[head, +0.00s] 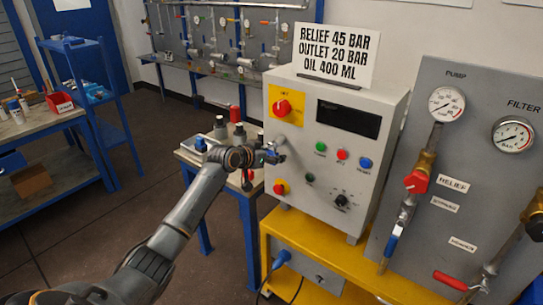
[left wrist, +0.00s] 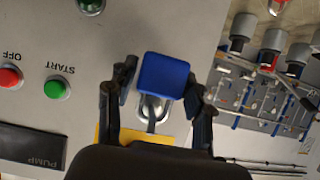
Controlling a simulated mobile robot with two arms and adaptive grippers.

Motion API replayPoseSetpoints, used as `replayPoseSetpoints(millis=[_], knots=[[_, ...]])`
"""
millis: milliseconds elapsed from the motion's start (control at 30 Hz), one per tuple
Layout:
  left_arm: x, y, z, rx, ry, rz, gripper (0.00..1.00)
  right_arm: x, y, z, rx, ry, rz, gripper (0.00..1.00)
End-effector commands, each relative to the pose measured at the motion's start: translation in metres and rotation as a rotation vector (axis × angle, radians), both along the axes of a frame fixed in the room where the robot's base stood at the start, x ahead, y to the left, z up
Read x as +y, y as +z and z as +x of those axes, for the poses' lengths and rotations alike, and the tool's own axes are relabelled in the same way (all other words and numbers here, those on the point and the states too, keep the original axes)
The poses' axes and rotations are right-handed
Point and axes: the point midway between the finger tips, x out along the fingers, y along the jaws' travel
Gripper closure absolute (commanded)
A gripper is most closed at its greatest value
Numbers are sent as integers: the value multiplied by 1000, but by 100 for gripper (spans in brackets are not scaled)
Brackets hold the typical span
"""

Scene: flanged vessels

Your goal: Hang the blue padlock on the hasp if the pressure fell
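The blue padlock (left wrist: 163,75) sits between the fingers of my left gripper (left wrist: 160,88), which appear shut on its sides. Silver metal (left wrist: 152,108) shows beside it; I cannot tell whether this is its shackle or the hasp. In the head view my left gripper (head: 272,156) is at the left part of the grey control box's front (head: 303,165), below the yellow plate with the red switch (head: 283,107). The hasp is not clearly seen there. The pump gauge (head: 447,104) and filter gauge (head: 513,135) are too small to read surely. My right gripper is out of view.
Green (head: 320,147), red (head: 341,154) and blue (head: 365,163) buttons lie right of the gripper. A sign (head: 336,53) stands on the box. A small table (head: 190,156) with bottles is behind my arm. Valves and pipes fill the right panel (head: 470,90).

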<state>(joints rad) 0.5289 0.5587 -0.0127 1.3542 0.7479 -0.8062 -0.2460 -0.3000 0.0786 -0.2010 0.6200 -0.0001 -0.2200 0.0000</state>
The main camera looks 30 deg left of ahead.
Motion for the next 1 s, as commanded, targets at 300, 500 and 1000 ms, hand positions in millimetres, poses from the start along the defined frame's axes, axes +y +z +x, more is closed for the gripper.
replayPoseSetpoints(millis=[300,500,1000], knots=[[0,-1,0,2,0,0,32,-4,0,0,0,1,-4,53],[2,4,-8,1,0,2,32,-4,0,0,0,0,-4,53],[7,41,-87,1,0,5,32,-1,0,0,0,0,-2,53]])
